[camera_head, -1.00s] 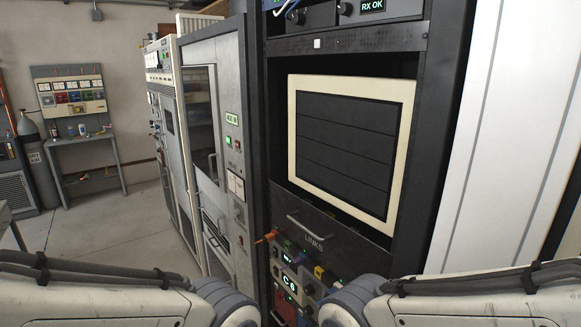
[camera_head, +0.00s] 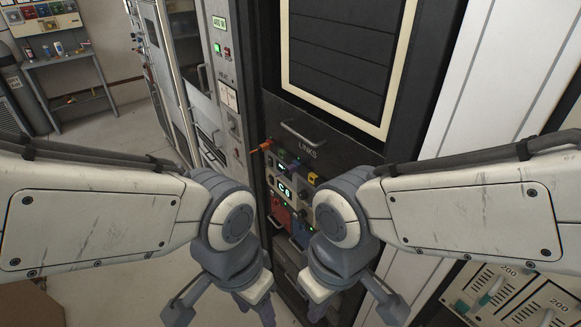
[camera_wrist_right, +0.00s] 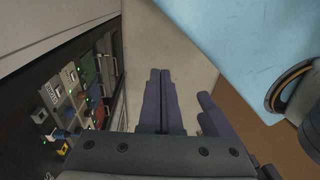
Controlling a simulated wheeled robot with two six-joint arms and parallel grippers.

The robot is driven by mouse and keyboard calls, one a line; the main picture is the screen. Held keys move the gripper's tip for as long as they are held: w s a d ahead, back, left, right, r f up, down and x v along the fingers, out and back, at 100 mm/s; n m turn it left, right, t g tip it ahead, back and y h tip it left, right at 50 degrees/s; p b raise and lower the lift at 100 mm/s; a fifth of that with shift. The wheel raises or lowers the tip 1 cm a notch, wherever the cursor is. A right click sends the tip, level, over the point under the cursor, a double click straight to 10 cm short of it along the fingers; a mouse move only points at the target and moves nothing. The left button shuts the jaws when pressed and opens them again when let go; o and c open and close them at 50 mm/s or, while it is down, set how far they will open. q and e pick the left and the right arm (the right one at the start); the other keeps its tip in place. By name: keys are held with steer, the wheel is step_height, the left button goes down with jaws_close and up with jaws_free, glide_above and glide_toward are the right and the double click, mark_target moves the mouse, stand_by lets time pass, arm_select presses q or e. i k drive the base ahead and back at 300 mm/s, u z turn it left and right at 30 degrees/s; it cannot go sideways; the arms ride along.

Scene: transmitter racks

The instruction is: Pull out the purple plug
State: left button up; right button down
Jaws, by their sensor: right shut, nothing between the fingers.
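The patch panel (camera_head: 268,187) under the LINKS drawer in the dark rack carries small coloured plugs and modules. A small purple plug (camera_head: 296,160) seems to show near its top, between green and yellow ones, but it is too small to make out well. My right gripper (camera_head: 318,310) hangs low in front of the rack, below the panel. In the right wrist view its fingers (camera_wrist_right: 160,74) are shut and empty, apart from the panel at the left. My left gripper (camera_head: 255,308) hangs beside it at the bottom edge, its fingertips partly cut off.
An orange plug (camera_head: 262,146) sticks out at the panel's upper left. The LINKS drawer handle (camera_head: 303,132) juts out above. A grey cabinet (camera_head: 222,110) stands left of the rack. A workbench (camera_head: 65,65) is far left, with open floor before it.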

mark_target(292, 168)
steer(key=u, duration=0.2)
steer(key=i, duration=0.35)
steer(key=u, duration=0.85)
